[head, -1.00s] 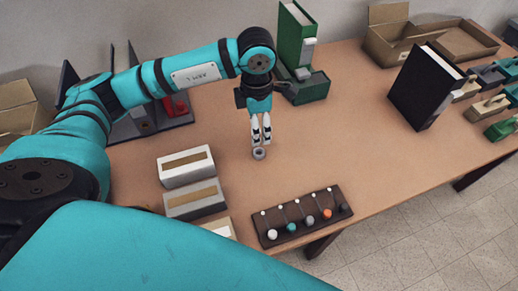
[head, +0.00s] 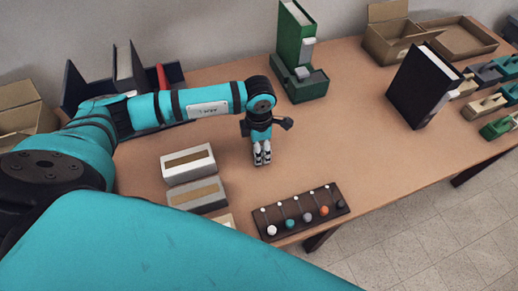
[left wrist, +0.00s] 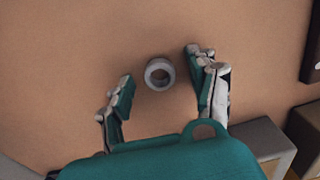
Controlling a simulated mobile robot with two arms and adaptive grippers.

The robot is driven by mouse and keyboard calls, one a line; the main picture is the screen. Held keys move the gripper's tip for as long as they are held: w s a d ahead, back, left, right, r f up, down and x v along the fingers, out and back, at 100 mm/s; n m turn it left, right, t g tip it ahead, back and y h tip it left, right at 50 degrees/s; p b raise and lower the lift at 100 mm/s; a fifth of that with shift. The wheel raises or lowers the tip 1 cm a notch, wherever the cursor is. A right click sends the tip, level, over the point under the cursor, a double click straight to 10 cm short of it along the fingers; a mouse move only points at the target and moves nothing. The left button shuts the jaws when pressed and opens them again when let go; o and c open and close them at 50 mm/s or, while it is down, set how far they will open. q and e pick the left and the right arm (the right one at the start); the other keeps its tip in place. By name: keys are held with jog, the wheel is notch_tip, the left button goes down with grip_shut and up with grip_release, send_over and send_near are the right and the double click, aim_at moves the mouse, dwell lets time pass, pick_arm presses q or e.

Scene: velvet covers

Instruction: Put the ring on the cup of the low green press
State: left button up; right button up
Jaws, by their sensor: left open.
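The ring (left wrist: 160,73) is a small grey ring lying flat on the table. In the left wrist view it sits between and just beyond the fingertips. My left gripper (left wrist: 162,70) is open with nothing in it; it also shows in the head view (head: 262,159), pointing down at the table, where it hides the ring. My right gripper is not in view.
Grey boxes (head: 188,165) lie left of the gripper. A dark rack with coloured knobs (head: 333,198) is at the front edge. A black binder (head: 415,88) stands to the right, near cardboard boxes (head: 385,42). The table's middle right is clear.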

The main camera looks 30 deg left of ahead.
pick_arm(q)
jog(key=shift+c, duration=0.4)
jog(key=c, duration=0.9)
jog(key=shift+r, duration=0.2)
